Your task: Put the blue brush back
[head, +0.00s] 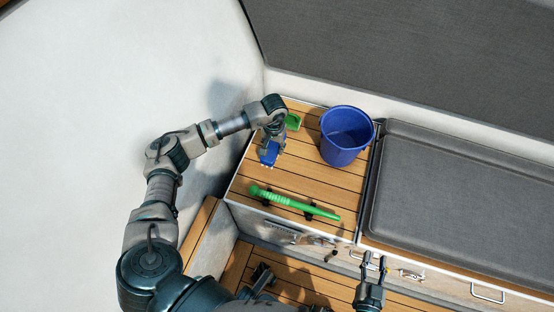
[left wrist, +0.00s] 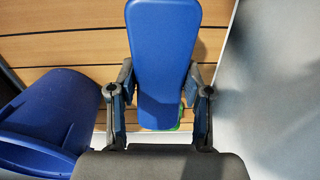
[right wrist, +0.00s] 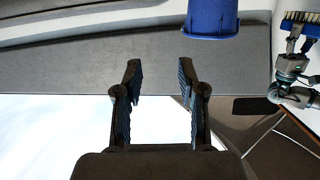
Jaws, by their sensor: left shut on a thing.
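The blue brush (head: 268,154) is in my left gripper (head: 271,145), held over the left part of the slatted wooden top. In the left wrist view the brush's smooth blue back (left wrist: 163,45) lies between the two fingers. The right wrist view shows its pale bristles (right wrist: 300,17) at the upper right edge. A small green tray-like piece (head: 293,121) is on the wood just behind the gripper, partly hidden by it. My right gripper (head: 375,266) is open and empty in front of the bench; its fingers stand apart in the right wrist view (right wrist: 158,85).
A blue bucket (head: 345,137) stands on the wooden top (head: 300,177), right of the brush. A green handle-shaped tool (head: 295,202) lies on dark holders near the front edge. A grey cushion (head: 455,205) fills the right side. A pale wall (head: 90,90) borders the left.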

